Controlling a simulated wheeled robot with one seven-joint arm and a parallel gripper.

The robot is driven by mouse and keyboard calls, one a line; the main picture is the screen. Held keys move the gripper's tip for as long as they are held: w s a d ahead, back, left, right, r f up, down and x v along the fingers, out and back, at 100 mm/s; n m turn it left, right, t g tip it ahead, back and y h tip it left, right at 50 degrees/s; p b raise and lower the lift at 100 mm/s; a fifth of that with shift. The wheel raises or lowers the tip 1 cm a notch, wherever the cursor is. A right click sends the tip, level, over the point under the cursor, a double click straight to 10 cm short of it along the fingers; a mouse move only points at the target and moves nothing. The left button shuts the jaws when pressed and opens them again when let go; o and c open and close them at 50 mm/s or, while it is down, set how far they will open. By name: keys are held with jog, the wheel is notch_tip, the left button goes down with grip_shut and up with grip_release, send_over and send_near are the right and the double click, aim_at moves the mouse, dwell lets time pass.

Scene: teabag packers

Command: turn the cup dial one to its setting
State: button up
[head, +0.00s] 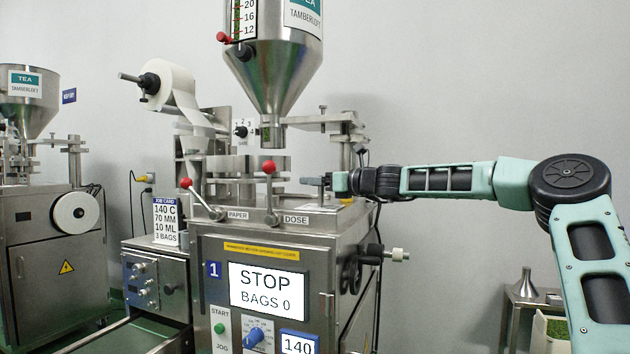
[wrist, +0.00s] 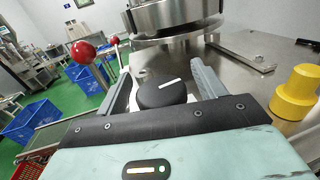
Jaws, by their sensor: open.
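A black round dial (wrist: 160,92) with a white pointer line sits on the machine's steel top in the wrist view. Its pointer slants slightly up to the right. My gripper (wrist: 163,78) is open, with one grey finger on each side of the dial. I cannot tell whether either finger touches it. In the head view my gripper (head: 314,182) reaches in from the right over the machine top, just right of the DOSE lever (head: 270,192). I cannot make out the dial there. No scale around the dial is readable.
Red-knobbed levers (wrist: 83,52) stand left of my gripper, and a yellow cylinder (wrist: 297,92) stands to the right. A round steel part (wrist: 175,18) is just beyond the dial. The job card (head: 166,222) reads 140 C, 70 MM, 10 ML, 3 BAGS. The screen (head: 268,290) reads STOP, BAGS 0.

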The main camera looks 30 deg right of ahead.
jog(key=shift+w+a, duration=0.3)
jog(key=shift+w, duration=0.25)
jog(key=c, duration=1)
jog(key=shift+o, duration=0.2)
jog(key=shift+f+b, duration=0.15)
jog(key=shift+b, duration=0.2)
